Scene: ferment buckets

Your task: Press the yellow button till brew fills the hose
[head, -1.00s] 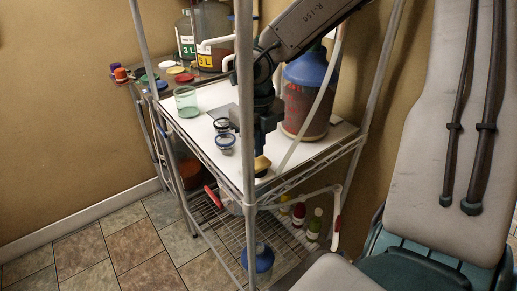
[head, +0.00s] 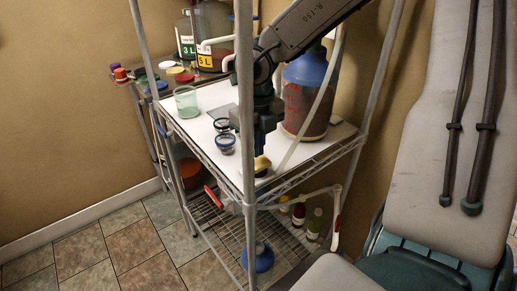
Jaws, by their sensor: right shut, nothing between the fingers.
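The yellow button (head: 262,164) is at the front edge of the white shelf top, just behind the front post. My right gripper (head: 264,150) points down right above it, shut with nothing in it. The fingertips are dark and partly hidden by the post, so I cannot tell whether they touch the button. A pale hose (head: 309,121) runs down in front of the big jug (head: 305,100), which has a blue upper part and dark red contents. I see no dark brew in the hose. My left gripper is not in view.
The wire rack's front post (head: 245,100) stands close to my right gripper. Two small dark-rimmed jars (head: 225,143) and a green glass (head: 187,102) stand left of it. Bottles (head: 314,225) and a blue object (head: 259,257) are below.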

